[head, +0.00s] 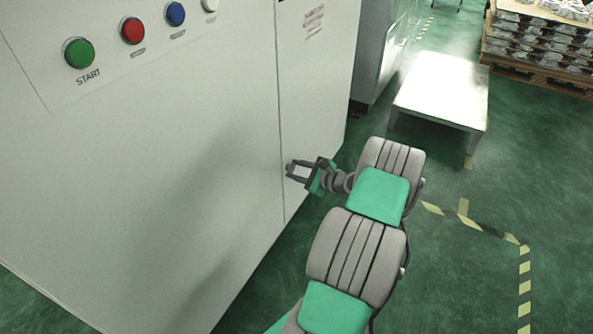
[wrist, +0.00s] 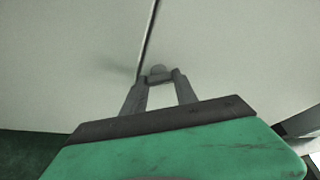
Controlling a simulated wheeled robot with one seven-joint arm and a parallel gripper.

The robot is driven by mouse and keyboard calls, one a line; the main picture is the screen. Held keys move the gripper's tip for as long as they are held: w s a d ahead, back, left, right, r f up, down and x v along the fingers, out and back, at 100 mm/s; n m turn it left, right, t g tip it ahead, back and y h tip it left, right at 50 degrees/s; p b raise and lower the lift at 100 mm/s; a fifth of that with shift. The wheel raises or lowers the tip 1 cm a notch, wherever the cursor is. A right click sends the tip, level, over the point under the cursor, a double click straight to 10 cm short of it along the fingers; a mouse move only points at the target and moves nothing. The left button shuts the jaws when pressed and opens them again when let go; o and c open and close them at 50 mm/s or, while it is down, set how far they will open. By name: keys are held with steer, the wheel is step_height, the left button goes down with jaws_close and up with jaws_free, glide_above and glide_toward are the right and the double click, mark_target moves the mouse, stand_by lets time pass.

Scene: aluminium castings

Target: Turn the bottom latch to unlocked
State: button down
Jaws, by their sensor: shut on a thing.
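The bottom latch (wrist: 158,71) is a small grey knob on the pale cabinet face, beside the dark vertical door seam in the wrist view. My gripper (wrist: 160,78) reaches up to it, and its two fingertips are closed on the latch. In the head view my gripper (head: 290,170) is at the cabinet's lower right part, by the door seam. The latch is too small and too covered by the fingers there to make out. Which way the latch is turned cannot be told.
The cabinet (head: 180,150) carries green, red, blue and white buttons at its upper left. A low white table (head: 440,85) stands to the right, with a pallet of castings (head: 540,45) behind it. Green floor with striped tape (head: 524,270) lies open at the lower right.

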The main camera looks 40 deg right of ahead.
steer(key=shift+a+f+n+t+h+b, duration=0.15)
steer(key=shift+n+t+h+b, duration=0.45)
steer(key=shift+n+b, duration=0.95)
steer(key=shift+f+n+t+h+b, duration=0.15)
steer(key=shift+n+t+h+b, duration=0.45)
steer(key=shift+n+b, duration=1)
steer(key=shift+a+f+n+t+h+b, duration=0.15)
steer(key=shift+n+t+h+b, duration=0.15)
steer(key=shift+n+t+b, duration=0.9)
steer(key=shift+d+n+g+b, duration=0.1)
steer(key=shift+n+g+b, duration=0.3)
steer(key=shift+n, duration=0.05)
steer(key=c, duration=1)
jaws_free()
steer(key=shift+r, duration=0.1)
steer(key=shift+o, duration=0.2)
steer(key=shift+s, duration=0.1)
